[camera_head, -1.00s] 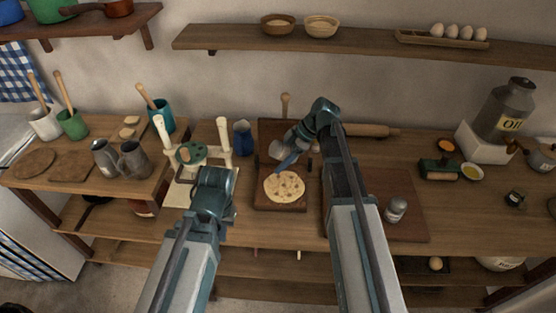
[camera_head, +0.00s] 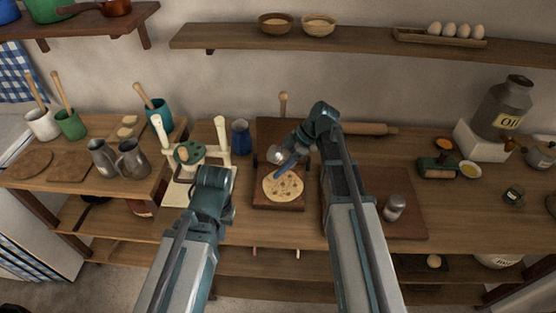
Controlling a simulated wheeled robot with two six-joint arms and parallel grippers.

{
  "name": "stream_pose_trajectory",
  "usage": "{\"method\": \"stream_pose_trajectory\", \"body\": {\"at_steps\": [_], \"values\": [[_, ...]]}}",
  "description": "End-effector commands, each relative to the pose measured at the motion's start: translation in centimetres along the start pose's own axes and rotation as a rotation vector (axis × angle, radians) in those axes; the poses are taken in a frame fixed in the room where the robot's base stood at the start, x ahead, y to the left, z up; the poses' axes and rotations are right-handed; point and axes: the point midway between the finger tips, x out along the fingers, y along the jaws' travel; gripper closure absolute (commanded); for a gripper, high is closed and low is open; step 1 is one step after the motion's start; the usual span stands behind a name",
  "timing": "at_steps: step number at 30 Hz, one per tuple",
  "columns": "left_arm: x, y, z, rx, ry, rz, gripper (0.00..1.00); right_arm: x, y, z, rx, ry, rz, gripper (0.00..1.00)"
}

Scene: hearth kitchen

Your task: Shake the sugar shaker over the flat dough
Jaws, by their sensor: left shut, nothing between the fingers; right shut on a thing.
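The flat dough (camera_head: 282,187), pale and round with brownish patches, lies on a small wooden board (camera_head: 276,204) in the middle of the counter. My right gripper (camera_head: 279,163) is shut on a small silvery shaker (camera_head: 273,154), taken to be the sugar shaker. It is tilted near the far-left edge of the dough, above the board. The gripper's blue finger partly covers the shaker, so its top is hard to make out. My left arm ends in front of the white stand, and the fingers of my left gripper are hidden behind its wrist.
A similar grey shaker (camera_head: 393,206) stands on a larger board (camera_head: 410,224) at the right. A white stand with a green disc (camera_head: 188,152) is left of the dough, with a blue jug (camera_head: 241,138) behind. A rolling pin (camera_head: 370,130) lies at the back.

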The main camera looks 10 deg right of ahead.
Motion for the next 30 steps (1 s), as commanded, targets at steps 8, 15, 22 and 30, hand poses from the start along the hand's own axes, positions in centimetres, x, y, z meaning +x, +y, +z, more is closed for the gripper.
{"method": "stream_pose_trajectory", "body": {"at_steps": [8, 15, 22, 30], "values": [[0.0, 0.0, 0.0, 0.000, 0.000, 0.000, 1.00, 0.2, -2.1, -0.3, 0.000, 0.000, 0.000, 0.94], [0.0, 0.0, 0.0, 0.000, 0.000, 0.000, 1.00, 0.1, -1.5, -0.3, 0.000, 0.000, 0.000, 0.94], [0.0, 0.0, 0.0, 0.000, 0.000, 0.000, 1.00, 0.2, -0.9, -0.3, 0.000, 0.000, 0.000, 0.94], [0.0, 0.0, 0.0, 0.000, 0.000, 0.000, 1.00, 0.1, -2.2, -0.3, 0.000, 0.000, 0.000, 0.94]]}}
